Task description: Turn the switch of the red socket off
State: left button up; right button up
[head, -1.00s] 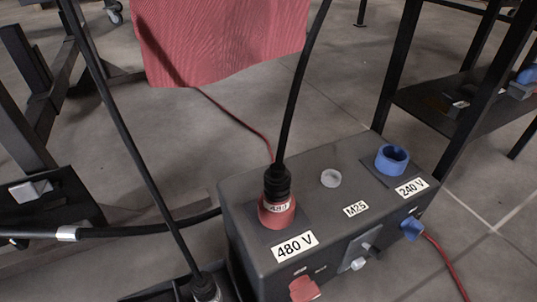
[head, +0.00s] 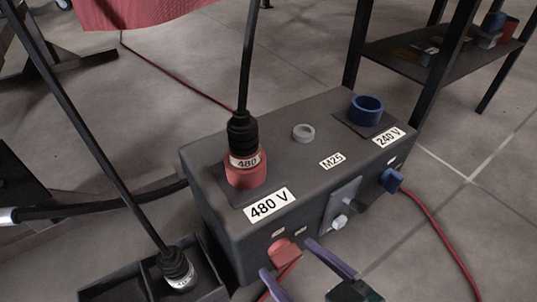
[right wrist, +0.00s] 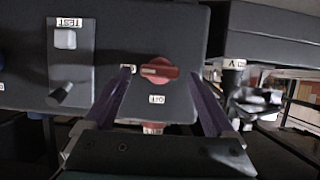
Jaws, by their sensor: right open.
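The red socket (head: 246,175) is on top of the dark box (head: 215,165), beside the "480 V" label, with a black plug (head: 242,130) in it. Its red rotary switch (head: 284,250) is on the front face. In the right wrist view the switch (right wrist: 160,71) has its handle lying sideways, pointing at a label on the left that a finger partly covers. An upside-down "OFF" label (right wrist: 157,99) is below it. My right gripper (head: 289,258) is open, its purple fingers on either side of the switch, apparently not touching it. My left gripper is out of view.
The box also has a blue socket (head: 366,108), a blue switch (head: 391,180) and a grey test panel (head: 341,205). A black tray (head: 105,287) holding another cable plug (head: 177,268) stands left of the box. A dark shelf (head: 420,60) is behind.

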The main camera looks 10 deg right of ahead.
jog(key=shift+w, duration=0.15)
jog(key=c, duration=1.4)
jog(key=shift+a+r, duration=0.1)
jog(key=shift+n, duration=0.3)
jog(key=shift+a+n+t+h+p, duration=0.15)
jog(key=shift+n+t+h+p, duration=0.2)
jog(key=shift+n+h, duration=0.35)
jog(key=shift+s+a+f+n+t+h+b, duration=0.1)
jog(key=shift+f+n+t+h+b, duration=0.2)
jog(key=shift+n, duration=0.4)
jog(key=shift+s+a+r+n+t+h+b, duration=0.1)
jog(key=shift+n+h, duration=0.3)
jog(key=shift+n, duration=0.3)
